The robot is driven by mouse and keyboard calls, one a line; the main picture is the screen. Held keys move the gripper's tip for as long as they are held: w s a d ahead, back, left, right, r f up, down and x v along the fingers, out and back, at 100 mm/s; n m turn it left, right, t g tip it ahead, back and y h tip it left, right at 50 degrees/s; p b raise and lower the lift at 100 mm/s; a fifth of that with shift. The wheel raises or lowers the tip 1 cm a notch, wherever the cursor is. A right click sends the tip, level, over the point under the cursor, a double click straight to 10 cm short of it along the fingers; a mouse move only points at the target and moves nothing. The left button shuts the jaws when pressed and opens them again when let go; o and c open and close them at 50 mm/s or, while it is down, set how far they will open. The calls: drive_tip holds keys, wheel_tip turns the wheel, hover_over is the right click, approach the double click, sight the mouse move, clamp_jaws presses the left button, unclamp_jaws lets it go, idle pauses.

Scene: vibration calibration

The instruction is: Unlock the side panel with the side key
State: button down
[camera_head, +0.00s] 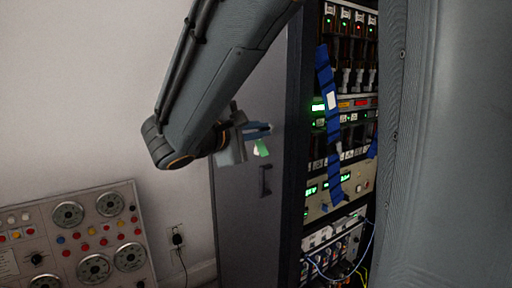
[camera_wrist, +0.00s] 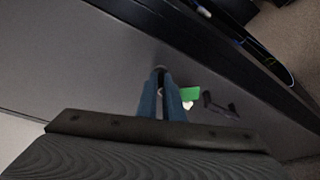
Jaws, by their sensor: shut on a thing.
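The side panel (camera_head: 243,215) is the grey side of the tall rack, with a dark handle (camera_head: 265,181) below my gripper. My gripper (camera_head: 262,131) is in front of the panel's upper part, its blue fingers close together. A green tag (camera_head: 262,148) with a pale piece beside it hangs at the fingertips. In the wrist view my fingers (camera_wrist: 164,98) point at the panel (camera_wrist: 90,65), with the green tag (camera_wrist: 190,94) right of them and the handle (camera_wrist: 217,106) farther right. The side key is mostly hidden between the fingers. I cannot tell whether it touches a lock.
The open rack front (camera_head: 340,120) holds lit instruments, blue straps and loose cables right of the panel. A large grey surface (camera_head: 445,150) fills the right side. A gauge console (camera_head: 75,240) stands at lower left, near a wall outlet (camera_head: 177,235).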

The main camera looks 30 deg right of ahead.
drive_tip(key=m+b, duration=0.1)
drive_tip(key=b, duration=0.3)
drive_tip(key=m+h+b, duration=0.1)
drive_tip(key=m+b, duration=0.1)
drive_tip(key=b, duration=0.2)
drive_tip(key=shift+f+t, duration=0.35)
drive_tip(key=shift+t, duration=0.05)
drive_tip(key=shift+r+m+b, duration=0.1)
drive_tip(key=shift+m+b, duration=0.4)
drive_tip(key=c, duration=1.9)
unclamp_jaws()
drive_tip(key=shift+s+r+n+p, duration=0.1)
drive_tip(key=shift+n+p, duration=0.2)
drive_tip(key=shift+p, duration=0.6)
